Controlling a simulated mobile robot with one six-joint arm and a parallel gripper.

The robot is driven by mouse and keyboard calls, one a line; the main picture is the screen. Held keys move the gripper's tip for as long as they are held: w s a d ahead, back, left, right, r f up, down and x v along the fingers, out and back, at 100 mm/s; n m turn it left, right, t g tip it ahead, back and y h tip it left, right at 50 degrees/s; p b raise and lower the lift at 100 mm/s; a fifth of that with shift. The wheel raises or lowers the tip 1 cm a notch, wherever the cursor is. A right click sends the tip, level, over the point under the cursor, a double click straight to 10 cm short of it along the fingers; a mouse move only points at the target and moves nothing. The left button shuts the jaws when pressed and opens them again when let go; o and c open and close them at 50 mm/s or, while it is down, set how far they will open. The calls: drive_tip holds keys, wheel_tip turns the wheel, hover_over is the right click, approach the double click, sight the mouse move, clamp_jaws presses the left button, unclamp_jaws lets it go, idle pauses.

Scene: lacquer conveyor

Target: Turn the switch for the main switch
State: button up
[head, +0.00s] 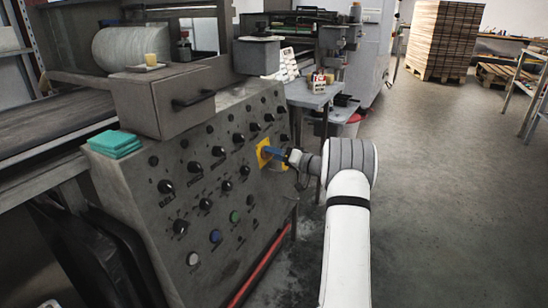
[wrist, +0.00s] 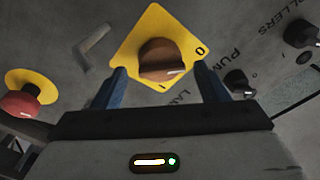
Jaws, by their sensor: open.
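My gripper (wrist: 161,80) is open, with one blue finger on each side of the knob. I cannot tell whether the fingers touch it. In the head view the yellow plate (head: 263,152) is on the right part of the sloped control panel (head: 140,190), and my gripper (head: 272,152) is in front of it, hiding the knob.
A red button on a yellow disc (wrist: 22,103) is left of the switch in the wrist view. Black knobs (wrist: 301,33) are to the right. A grey box (head: 165,98) and teal cloths (head: 115,143) lie on top of the panel. The floor (head: 440,200) at right is clear.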

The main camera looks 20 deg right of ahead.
drive_tip(key=shift+w+a, duration=0.4)
drive_tip(key=shift+w, duration=0.05)
drive_tip(key=c, duration=0.9)
